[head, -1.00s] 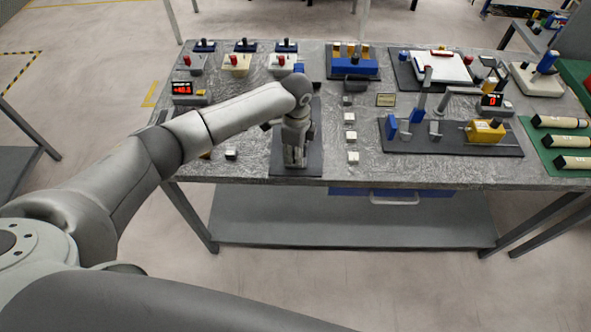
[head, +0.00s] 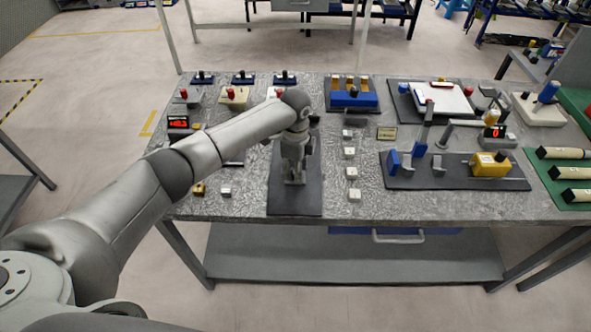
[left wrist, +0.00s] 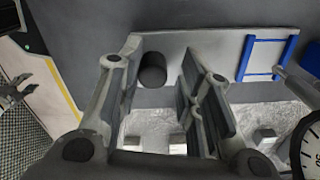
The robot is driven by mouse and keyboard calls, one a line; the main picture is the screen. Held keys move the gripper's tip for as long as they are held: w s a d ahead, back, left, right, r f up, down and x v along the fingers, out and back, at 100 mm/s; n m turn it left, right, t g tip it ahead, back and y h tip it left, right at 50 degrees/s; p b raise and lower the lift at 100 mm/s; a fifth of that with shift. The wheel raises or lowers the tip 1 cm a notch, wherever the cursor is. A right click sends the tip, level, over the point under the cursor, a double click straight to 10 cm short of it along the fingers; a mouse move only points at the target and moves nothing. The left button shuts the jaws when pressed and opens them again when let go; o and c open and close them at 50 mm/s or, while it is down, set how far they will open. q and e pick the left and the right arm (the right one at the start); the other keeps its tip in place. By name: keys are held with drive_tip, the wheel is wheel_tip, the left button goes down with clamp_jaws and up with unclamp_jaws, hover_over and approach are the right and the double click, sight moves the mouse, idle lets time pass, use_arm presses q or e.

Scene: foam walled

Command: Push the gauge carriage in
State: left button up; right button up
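My left gripper (head: 295,180) points down over a dark base plate (head: 295,203) at the front of the bench. In the left wrist view its fingers (left wrist: 158,72) are spread apart. A short black knob (left wrist: 152,70) shows between the fingertips, with no clear contact on either side. The knob stands against a light grey block (left wrist: 213,52) that carries a blue frame (left wrist: 265,57); this looks like the gauge carriage. A round dial (left wrist: 308,150) shows at the lower right. In the head view my arm and gripper hide the carriage. My right gripper is in neither view.
Several small white blocks (head: 351,172) stand in a column right of the plate. A dark fixture with a yellow block (head: 490,164) lies farther right. Red-knobbed boxes (head: 233,97) and a red display (head: 178,122) stand at the left. A blue fixture (head: 352,100) is behind.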

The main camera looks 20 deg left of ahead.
use_arm(q)
drive_tip(key=shift+o, duration=0.6)
drive_tip(key=shift+a, duration=0.15)
drive_tip(key=shift+r, duration=0.1)
wheel_tip(320, 180, up, 12)
drive_tip(key=shift+f, duration=0.2)
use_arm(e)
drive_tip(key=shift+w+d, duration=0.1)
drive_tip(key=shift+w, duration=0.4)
